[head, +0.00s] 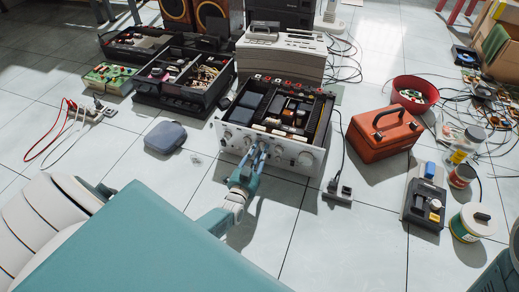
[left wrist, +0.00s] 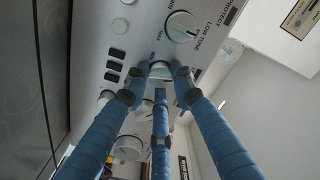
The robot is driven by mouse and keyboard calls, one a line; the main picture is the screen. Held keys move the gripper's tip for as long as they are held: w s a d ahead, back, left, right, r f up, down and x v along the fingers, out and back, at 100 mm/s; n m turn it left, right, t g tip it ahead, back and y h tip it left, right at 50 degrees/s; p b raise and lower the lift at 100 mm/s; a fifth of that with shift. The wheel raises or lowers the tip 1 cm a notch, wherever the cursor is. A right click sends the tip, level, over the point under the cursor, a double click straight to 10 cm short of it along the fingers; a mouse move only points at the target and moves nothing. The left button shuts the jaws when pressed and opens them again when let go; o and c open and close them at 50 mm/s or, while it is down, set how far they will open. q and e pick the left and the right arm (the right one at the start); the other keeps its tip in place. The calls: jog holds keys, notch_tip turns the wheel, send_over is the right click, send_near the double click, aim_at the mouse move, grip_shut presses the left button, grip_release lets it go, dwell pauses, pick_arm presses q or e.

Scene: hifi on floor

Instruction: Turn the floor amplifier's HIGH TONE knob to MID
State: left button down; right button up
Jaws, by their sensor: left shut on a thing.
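The amplifier (head: 275,125) sits on the tiled floor with its cover off and its silver front panel (head: 310,155) towards me. My left gripper (head: 257,152) reaches that panel in the head view. In the left wrist view, the blue fingers of my left gripper (left wrist: 163,75) are shut on a small knob (left wrist: 160,68) directly beside the LOW TONE knob (left wrist: 181,26). The fingers hide most of the held knob; its label and pointer cannot be read. MIN and MAX marks show near it. My right gripper is not in view.
A red toolbox (head: 385,135) stands right of the amplifier, with a power strip (head: 338,193) on the floor before it. A grey case (head: 166,137) lies to the left.

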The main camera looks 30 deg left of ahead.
pick_arm(q)
jog(key=shift+f+m, duration=0.1)
jog(key=shift+m, duration=1.6)
jog(key=c, duration=1.5)
grip_release()
jog(key=shift+o, duration=0.2)
notch_tip(320, 180, up, 10)
jog(key=shift+r, duration=0.1)
